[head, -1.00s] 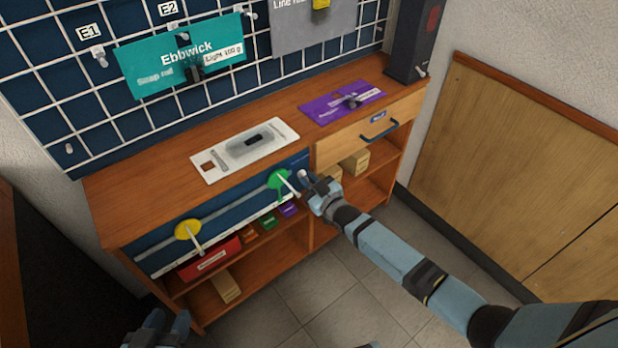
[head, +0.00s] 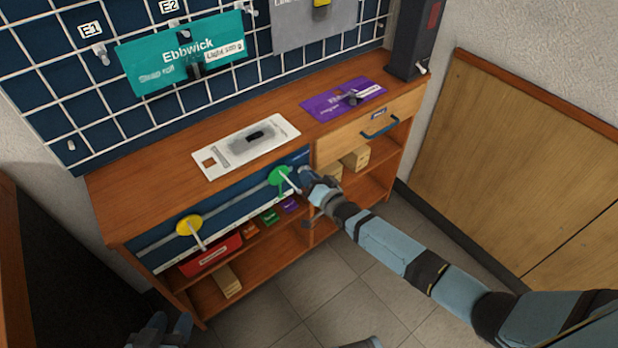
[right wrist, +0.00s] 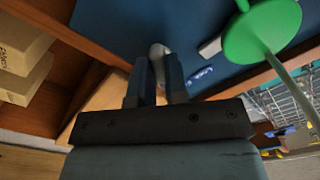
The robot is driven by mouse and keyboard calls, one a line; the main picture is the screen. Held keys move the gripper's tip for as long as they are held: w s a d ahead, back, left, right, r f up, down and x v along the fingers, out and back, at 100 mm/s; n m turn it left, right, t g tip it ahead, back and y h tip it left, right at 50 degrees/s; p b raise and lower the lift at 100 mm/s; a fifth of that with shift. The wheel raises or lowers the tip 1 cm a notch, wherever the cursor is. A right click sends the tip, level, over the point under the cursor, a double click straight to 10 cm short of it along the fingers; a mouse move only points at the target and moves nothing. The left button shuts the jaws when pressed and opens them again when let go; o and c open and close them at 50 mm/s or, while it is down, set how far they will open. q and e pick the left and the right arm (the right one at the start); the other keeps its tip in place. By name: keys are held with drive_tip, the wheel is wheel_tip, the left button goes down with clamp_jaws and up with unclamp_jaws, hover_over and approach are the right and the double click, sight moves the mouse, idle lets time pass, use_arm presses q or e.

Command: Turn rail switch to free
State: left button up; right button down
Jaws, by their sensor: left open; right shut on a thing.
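The rail switch (right wrist: 158,52) shows in the right wrist view as a pale rounded knob on the blue panel (right wrist: 110,22). My right gripper (right wrist: 158,75) is shut on it, one dark finger on each side. In the head view my right gripper (head: 306,178) is at the right end of the rail panel and hides the switch. A small label (right wrist: 203,76) is beside the knob; I cannot read it surely. The switch's setting cannot be told. My left gripper (head: 160,330) is open and empty at the bottom edge of the head view, far from the panel.
A green disc (head: 279,180) with a pale rod is on the rail close to my right gripper, and also shows in the right wrist view (right wrist: 262,30). A yellow disc (head: 188,225) with a rod is further left. Shelves with boxes are below; a drawer (head: 370,128) is to the right.

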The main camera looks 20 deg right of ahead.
use_arm(q)
drive_tip(key=shift+d+r, duration=0.1)
drive_tip(key=shift+r, duration=0.05)
use_arm(e)
drive_tip(key=shift+m, duration=0.7)
use_arm(q)
drive_tip(key=shift+w+r, duration=0.1)
drive_tip(key=shift+r, duration=0.05)
use_arm(e)
drive_tip(key=c, duration=1.1)
unclamp_jaws()
drive_tip(key=shift+c, duration=0.2)
use_arm(q)
drive_tip(key=shift+a+f+p, duration=0.2)
drive_tip(key=shift+a+p, duration=0.1)
drive_tip(key=shift+p, duration=1.05)
use_arm(e)
drive_tip(key=v, duration=1.4)
use_arm(q)
drive_tip(key=shift+s+r, duration=0.15)
drive_tip(key=shift+s, duration=0.05)
